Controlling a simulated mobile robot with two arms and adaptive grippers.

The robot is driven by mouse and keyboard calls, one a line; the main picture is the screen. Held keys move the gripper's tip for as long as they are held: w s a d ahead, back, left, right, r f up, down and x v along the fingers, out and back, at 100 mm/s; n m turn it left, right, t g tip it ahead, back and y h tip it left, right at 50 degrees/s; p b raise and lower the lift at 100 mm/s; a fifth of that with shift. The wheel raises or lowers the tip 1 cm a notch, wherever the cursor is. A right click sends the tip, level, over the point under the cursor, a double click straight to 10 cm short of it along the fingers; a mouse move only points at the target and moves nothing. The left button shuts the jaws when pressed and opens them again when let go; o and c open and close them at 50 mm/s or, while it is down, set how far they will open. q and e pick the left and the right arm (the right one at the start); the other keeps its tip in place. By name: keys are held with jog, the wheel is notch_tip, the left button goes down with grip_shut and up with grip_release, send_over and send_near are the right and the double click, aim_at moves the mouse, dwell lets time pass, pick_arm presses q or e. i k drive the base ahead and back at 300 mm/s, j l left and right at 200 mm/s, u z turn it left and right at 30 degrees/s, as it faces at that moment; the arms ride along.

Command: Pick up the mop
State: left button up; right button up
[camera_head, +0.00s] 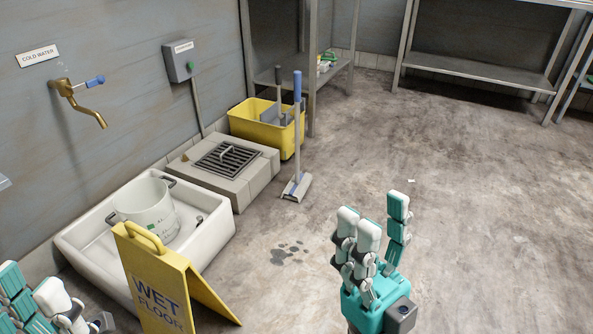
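A long tool with a blue grip and a grey pole, which looks like the mop (297,130), stands nearly upright on the floor. Its flat pale head rests on the concrete in front of a yellow bucket (256,130). A second, grey-handled piece stands in that bucket; I cannot tell what it is. My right gripper (374,214), teal and white, is at the lower middle, nearer to me than the mop and apart from it. Its fingers are spread and empty. My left gripper (35,298) is cut off at the lower left corner, so its opening is unclear.
A yellow wet-floor sign (159,291) stands in front of a white basin (209,235) holding a white pot (147,209). A raised drain block (243,188) lies beyond. Metal shelving (313,75) stands behind the mop. The floor (460,200) at right is clear.

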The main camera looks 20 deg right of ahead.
aim_at(295, 188)
jog(key=i+l+u, duration=0.1)
jog(key=l, duration=0.25)
jog(key=i+l+u, duration=0.1)
jog(key=i+l, duration=0.2)
jog(key=i+l+u, duration=0.15)
jog(key=l, duration=0.25)
jog(key=i+l+u, duration=0.1)
jog(key=l, duration=0.25)
jog(key=i+l+u, duration=0.1)
jog(key=i+l, duration=0.15)
jog(key=l, duration=0.15)
jog(key=i+l+u, duration=0.1)
jog(key=i, duration=0.4)
jog(key=i+l+u, duration=0.15)
jog(key=i+l, duration=0.2)
jog(key=i, duration=0.1)
